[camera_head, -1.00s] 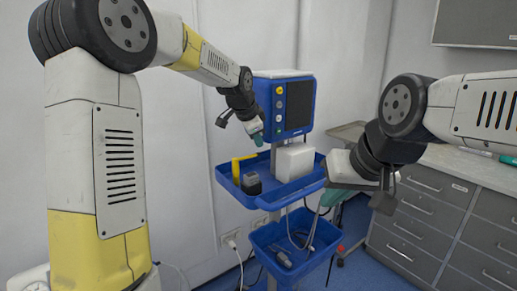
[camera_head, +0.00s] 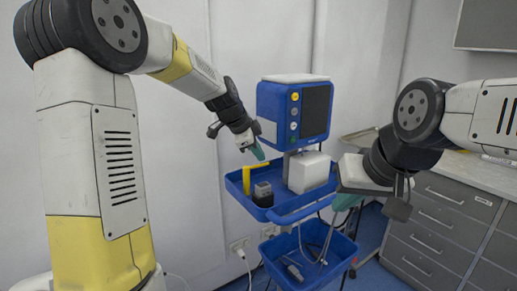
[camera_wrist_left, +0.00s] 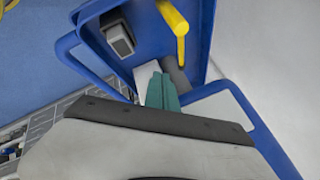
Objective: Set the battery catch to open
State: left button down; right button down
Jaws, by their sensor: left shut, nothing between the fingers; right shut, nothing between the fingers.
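A yellow L-shaped lever (camera_head: 250,180) stands at the left of the blue cart's upper tray (camera_head: 292,210); it looks like the battery catch, though no label shows. A dark block with a grey top (camera_head: 263,190), perhaps the battery, sits beside it. Both also show in the left wrist view: the lever (camera_wrist_left: 181,45) and the block (camera_wrist_left: 117,40). My left gripper (camera_head: 258,150) has its teal fingers together, empty, above the tray near the lever. They also show in the left wrist view (camera_wrist_left: 162,92). My right gripper (camera_head: 347,202) is shut and empty, right of the tray and partly hidden by its wrist.
A blue monitor (camera_head: 296,110) stands at the back of the cart. A white box (camera_head: 308,172) sits on the tray's right. A blue lower bin (camera_head: 310,256) holds cables and tools. Grey drawers (camera_head: 440,220) stand at right. The cart's rail borders the tray.

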aim_at(268, 163)
pick_arm(q)
jog(key=w+d+f, duration=0.2)
jog(key=w+f, duration=0.3)
jog(key=w, duration=0.1)
jog(key=shift+w+d, duration=0.1)
jog(key=shift+w+f, duration=0.15)
jog(key=shift+w, duration=0.6)
jog(key=shift+s, duration=0.1)
